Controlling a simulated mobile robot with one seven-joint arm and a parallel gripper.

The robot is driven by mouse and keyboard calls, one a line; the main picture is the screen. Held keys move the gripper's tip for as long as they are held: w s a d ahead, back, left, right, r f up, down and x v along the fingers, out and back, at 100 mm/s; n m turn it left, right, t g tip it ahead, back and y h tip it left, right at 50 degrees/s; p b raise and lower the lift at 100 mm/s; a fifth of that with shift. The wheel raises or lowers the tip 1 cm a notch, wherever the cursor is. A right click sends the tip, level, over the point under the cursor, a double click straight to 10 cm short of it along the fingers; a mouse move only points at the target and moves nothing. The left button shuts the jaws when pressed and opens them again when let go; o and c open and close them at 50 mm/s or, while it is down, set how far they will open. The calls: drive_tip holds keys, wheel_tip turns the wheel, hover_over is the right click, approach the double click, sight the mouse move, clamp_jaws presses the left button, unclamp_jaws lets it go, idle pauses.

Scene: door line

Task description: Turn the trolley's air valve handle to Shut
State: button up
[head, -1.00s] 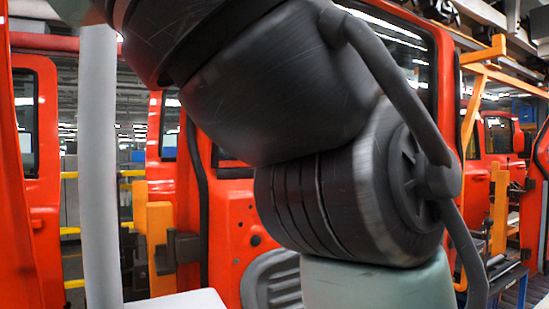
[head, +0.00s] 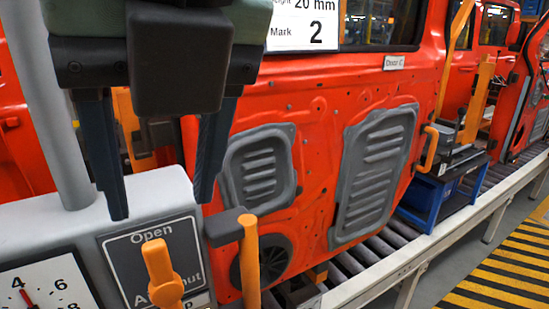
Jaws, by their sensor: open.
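The orange valve handle (head: 162,272) stands on a dark plate (head: 126,263) on the grey trolley (head: 60,215) at lower left in the head view. Its upper end points up toward the word "Open". The word "Shut" is at the plate's right, partly hidden by the handle. My gripper (head: 160,207) hangs above the plate with its two dark fingers wide apart and nothing between them. The fingertips look higher than the handle in the picture; I cannot tell the exact gap. The handle's lower end is cut off by the frame.
A gauge (head: 38,288) with a red needle is left of the plate. A dark grip with an orange upright bar (head: 250,262) stands right of it. A grey post (head: 52,110) rises behind. A red door (head: 310,135) stands over the roller conveyor (head: 385,240).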

sight(161, 249)
drive_tip(key=p+x, duration=0.2)
drive_tip(key=x, duration=0.9)
drive_tip(key=shift+a+f, duration=0.1)
drive_tip(key=shift+a, duration=0.05)
drive_tip(key=shift+c, duration=0.3)
clamp_jaws()
